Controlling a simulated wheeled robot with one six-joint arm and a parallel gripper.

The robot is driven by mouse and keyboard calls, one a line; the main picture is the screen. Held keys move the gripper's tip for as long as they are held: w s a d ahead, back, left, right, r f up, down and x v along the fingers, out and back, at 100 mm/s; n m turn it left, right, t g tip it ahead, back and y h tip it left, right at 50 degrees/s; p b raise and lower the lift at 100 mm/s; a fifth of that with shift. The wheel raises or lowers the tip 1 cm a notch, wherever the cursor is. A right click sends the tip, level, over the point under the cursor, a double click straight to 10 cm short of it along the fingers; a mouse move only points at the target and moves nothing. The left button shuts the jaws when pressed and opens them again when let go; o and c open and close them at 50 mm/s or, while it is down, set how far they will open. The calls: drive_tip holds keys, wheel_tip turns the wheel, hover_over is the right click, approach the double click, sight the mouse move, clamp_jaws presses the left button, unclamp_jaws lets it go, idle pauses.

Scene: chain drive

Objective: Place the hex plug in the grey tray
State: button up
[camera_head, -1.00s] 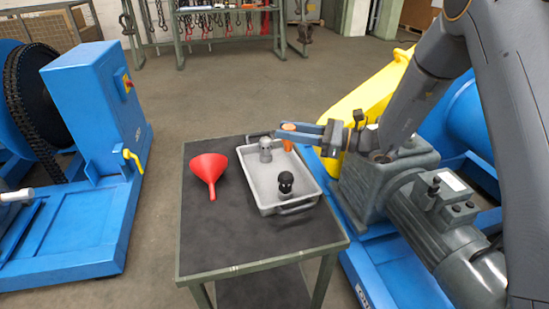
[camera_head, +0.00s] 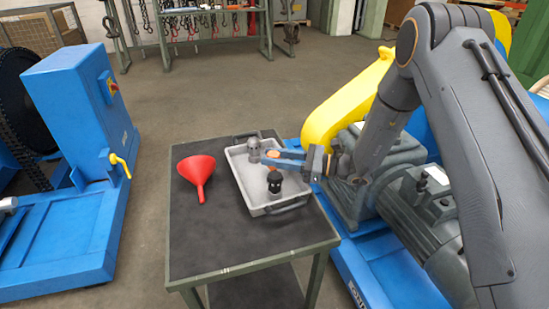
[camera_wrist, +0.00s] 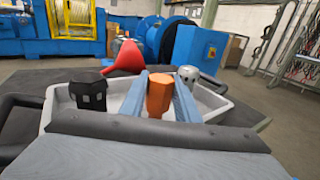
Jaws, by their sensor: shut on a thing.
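My gripper (camera_head: 268,156) reaches in from the right over the far half of the grey tray (camera_head: 285,206). Its blue fingers are shut on the orange hex plug (camera_wrist: 159,95), which stands upright between them in the wrist view. In the head view the fingers and wrist hide most of the plug. I cannot tell whether its lower end touches the tray floor. In the wrist view the tray rim (camera_wrist: 235,113) runs behind and around the fingers.
A black knobbed part (camera_head: 275,183) stands in the tray's near half, and a grey domed part (camera_head: 254,150) stands close beside the fingertips. A red funnel (camera_head: 197,172) lies left of the tray on the dark table (camera_head: 215,235). A grey motor (camera_head: 425,205) stands at the right.

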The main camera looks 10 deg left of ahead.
drive_tip(key=o, duration=1)
drive_tip(key=shift+r, duration=0.1)
